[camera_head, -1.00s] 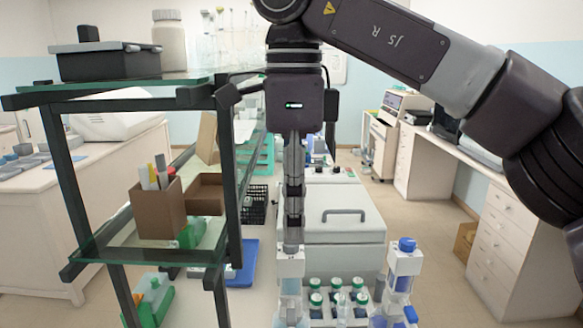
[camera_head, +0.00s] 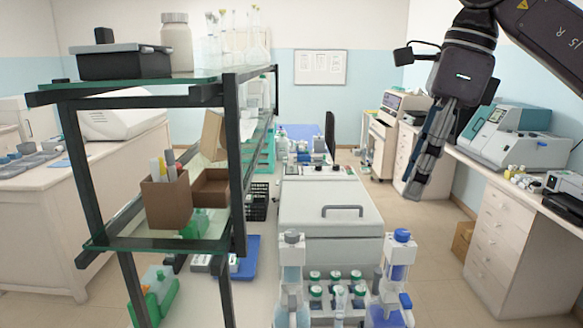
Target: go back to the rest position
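My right gripper (camera_head: 416,186) hangs in the air at the upper right, pointing down and slightly left, in front of the far drawer cabinet and the floor. Its dark fingers show nearly edge-on, so the gap between them is hidden. I see nothing held at its tips. It is well clear of the staining bottles below. A bottle with a grey-white top (camera_head: 291,262) and a blue-capped bottle (camera_head: 397,270) stand upright at the bench front, with several green-capped vials (camera_head: 337,292) between them. My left gripper is not in view.
A glass shelf with a dark frame (camera_head: 238,150) stands at the left, holding a brown pen box (camera_head: 167,202). A white machine with a handle (camera_head: 330,228) sits on the middle bench. A right-hand bench carries instruments (camera_head: 515,138). Open floor lies between the benches.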

